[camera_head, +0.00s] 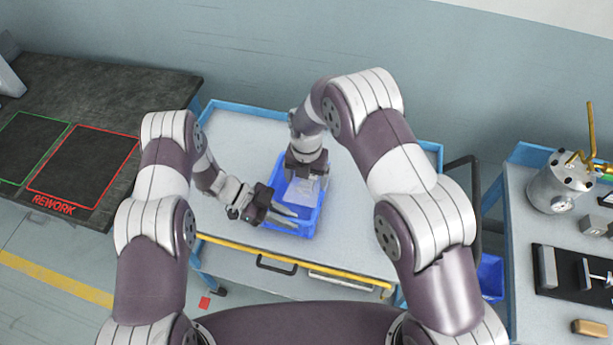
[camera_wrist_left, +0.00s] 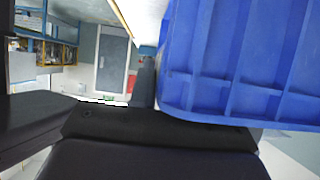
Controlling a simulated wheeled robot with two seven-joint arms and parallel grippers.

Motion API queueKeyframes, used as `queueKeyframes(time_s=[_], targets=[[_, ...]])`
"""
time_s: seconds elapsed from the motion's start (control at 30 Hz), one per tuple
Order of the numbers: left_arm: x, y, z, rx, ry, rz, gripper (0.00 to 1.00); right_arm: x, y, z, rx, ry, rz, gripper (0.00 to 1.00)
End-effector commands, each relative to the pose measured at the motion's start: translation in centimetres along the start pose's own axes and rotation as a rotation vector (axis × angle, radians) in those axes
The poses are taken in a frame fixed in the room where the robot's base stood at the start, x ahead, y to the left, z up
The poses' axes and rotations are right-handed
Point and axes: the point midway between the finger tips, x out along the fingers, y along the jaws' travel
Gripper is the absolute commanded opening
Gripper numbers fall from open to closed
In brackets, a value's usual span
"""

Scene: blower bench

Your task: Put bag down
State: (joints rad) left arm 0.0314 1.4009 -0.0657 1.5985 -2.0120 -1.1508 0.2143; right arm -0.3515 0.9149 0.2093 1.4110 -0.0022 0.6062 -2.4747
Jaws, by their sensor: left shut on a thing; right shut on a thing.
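A pale, see-through bag (camera_head: 301,196) is in the blue bin (camera_head: 304,229) on the cart, directly below my right gripper (camera_head: 306,178). My right gripper points down over the bin and is shut on the bag's upper part; its fingertips are mostly hidden by the wrist. My left gripper (camera_head: 288,213) reaches in from the left and is shut on the bin's near-left wall. In the left wrist view the bin's ribbed outer wall (camera_wrist_left: 240,70) fills the right side, against one dark finger. The other finger is hidden there. Whether the bag touches the bin floor is not clear.
The grey cart top (camera_head: 240,135) has blue edges and is clear around the bin. A dark bench (camera_head: 100,85) with green and red marked squares stands at left. Another bench (camera_head: 522,215) at right holds a metal cylinder (camera_head: 558,188) and parts.

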Motion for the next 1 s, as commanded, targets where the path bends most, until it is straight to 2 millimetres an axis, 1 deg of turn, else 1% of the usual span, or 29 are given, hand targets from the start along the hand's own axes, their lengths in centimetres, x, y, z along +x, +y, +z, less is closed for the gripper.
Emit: queueKeyframes(time_s=[0.57, 0.6, 0.87, 0.97, 1.0], targets=[[0.0, 0.0, 0.0, 0.0, 0.0, 0.0, 0.0, 1.1, 0.0, 0.1, 0.0, -0.001, 0.001, 0.38], [0.0, 0.0, 0.0, 0.0, 0.0, 0.0, 0.0, 1.2, 0.0, 0.0, 0.0, 0.0, 0.0, 1.0], [0.0, 0.0, 0.0, 0.0, 0.0, 0.0, 0.0, 0.9, 0.0, 0.0, 0.0, 0.0, 0.0, 1.0], [0.0, 0.0, 0.0, 0.0, 0.0, -0.001, 0.0, -0.4, 0.0, 0.0, 0.001, -0.001, 0.001, 1.0], [0.0, 0.0, 0.0, 0.0, 0.0, -0.001, 0.0, -1.3, 0.1, 0.1, 0.001, -0.003, 0.002, 1.0]])
